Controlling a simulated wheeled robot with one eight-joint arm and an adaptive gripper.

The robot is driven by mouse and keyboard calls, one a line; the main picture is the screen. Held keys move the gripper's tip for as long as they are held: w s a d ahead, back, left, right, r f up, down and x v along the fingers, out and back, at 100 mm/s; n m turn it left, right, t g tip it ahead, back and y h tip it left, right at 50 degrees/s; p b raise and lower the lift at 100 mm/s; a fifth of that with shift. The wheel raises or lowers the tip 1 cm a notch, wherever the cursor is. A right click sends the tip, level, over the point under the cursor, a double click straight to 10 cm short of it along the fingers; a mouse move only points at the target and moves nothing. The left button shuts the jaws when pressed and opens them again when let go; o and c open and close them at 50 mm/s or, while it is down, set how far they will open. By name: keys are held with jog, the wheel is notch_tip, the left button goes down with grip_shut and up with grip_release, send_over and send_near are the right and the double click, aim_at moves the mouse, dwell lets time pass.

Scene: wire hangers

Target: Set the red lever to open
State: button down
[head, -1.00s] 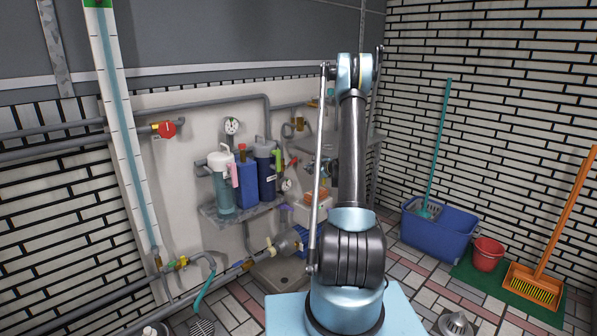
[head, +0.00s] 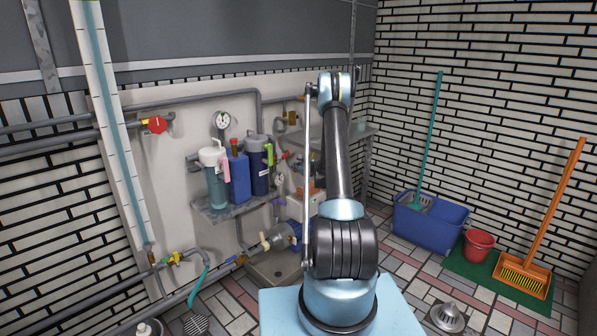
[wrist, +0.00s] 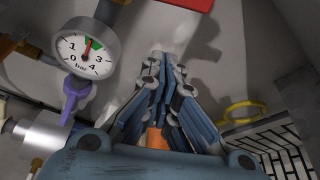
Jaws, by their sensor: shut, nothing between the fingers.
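A small red handle (head: 284,155) shows in the head view on the pipework just right of the dark blue filter housing; it is too small to read its setting. Another red handle (head: 154,124), rounder, sits on the upper left pipe. In the wrist view a flat red piece (wrist: 183,4) is cut off by the top edge, beyond my fingertips; I cannot tell which red part it is. My gripper (wrist: 161,58) is shut and empty, its fingertips together in front of the pale wall panel and apart from the red piece. In the head view my arm hides most of it.
A pressure gauge (wrist: 86,48) with a purple lever (wrist: 78,90) is left of my gripper. A yellow ring (wrist: 245,111) is at the right. Filter housings stand on a wall shelf (head: 235,211). A blue bucket (head: 430,220) and orange broom (head: 522,272) stand right.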

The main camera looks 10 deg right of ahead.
aim_at(283, 158)
jog(key=shift+a+r, duration=0.45)
jog(key=shift+r, duration=0.4)
jog(key=shift+a+r, duration=0.45)
jog(key=shift+r, duration=0.4)
